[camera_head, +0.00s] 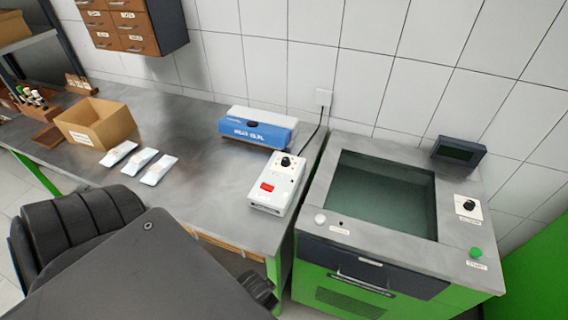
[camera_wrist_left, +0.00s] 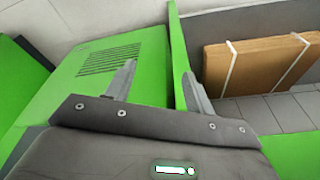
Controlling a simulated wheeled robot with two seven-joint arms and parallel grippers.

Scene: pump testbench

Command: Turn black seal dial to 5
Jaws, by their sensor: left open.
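A second black dial (camera_head: 469,204) sits on a white plate at the right of the green bench's top. The labels are too small to read, so I cannot tell which is the seal dial. My left gripper (camera_wrist_left: 158,72) is open and empty in the left wrist view, its fingers apart in front of green panels, below the work surfaces. Neither dial shows in that view. My right gripper is not in view.
A blue and white device (camera_head: 258,128) stands behind the control box. An open carton (camera_head: 96,124) and several white packets (camera_head: 119,154) lie to the left. The green bench has a sunken basin (camera_head: 380,200), a green button (camera_head: 475,253) and a dark screen (camera_head: 459,151).

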